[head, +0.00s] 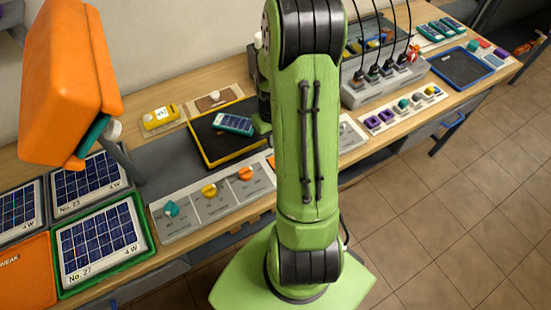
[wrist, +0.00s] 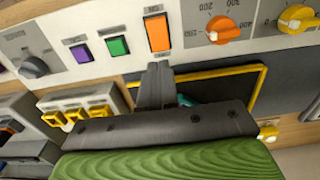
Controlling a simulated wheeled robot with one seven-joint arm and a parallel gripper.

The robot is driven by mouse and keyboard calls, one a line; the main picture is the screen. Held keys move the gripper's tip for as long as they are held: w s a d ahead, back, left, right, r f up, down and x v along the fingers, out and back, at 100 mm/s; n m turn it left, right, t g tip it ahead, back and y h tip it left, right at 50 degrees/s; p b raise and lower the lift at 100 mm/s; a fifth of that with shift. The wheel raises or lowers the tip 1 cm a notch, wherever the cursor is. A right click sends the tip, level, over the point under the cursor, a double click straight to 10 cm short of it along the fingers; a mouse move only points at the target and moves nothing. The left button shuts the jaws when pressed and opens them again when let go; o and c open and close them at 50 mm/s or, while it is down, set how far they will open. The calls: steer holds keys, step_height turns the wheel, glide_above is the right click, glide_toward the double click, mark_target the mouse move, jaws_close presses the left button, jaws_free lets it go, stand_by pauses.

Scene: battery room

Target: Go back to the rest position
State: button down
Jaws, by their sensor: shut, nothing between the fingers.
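My gripper (wrist: 157,85) shows in the wrist view with its grey fingers together and nothing between them. It points toward the front of a control panel, just below an orange switch (wrist: 158,33), over a dark tray with a yellow rim (wrist: 215,72). I cannot tell whether the fingertips touch anything. In the head view my green arm stands upright in the middle and hides most of the gripper. The yellow-rimmed tray (head: 202,158) lies left of the arm there, with a small blue solar panel (head: 234,123) in it.
A knob panel (head: 190,222) runs along the bench's front edge. Solar panels (head: 100,242) lie at left below a large orange case (head: 66,85). A grey socket block with black cables (head: 385,85) and a blue-rimmed tray (head: 488,80) are at right. The tiled floor (head: 450,220) is clear.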

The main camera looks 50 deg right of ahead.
steer(key=shift+f, duration=0.1)
steer(key=a+r+n+t+h, duration=0.1)
steer(key=a+r+n+t, duration=0.1)
steer(key=a+r, duration=1.1)
steer(key=s+a+r+n+t+y, duration=0.1)
steer(key=s+a+r+t, duration=0.2)
steer(key=s+a+r, duration=0.4)
steer(key=s+r, duration=0.1)
steer(key=s, duration=0.3)
steer(key=shift+r+t, duration=0.3)
steer(key=shift+r, duration=0.05)
steer(key=shift+s, duration=0.1)
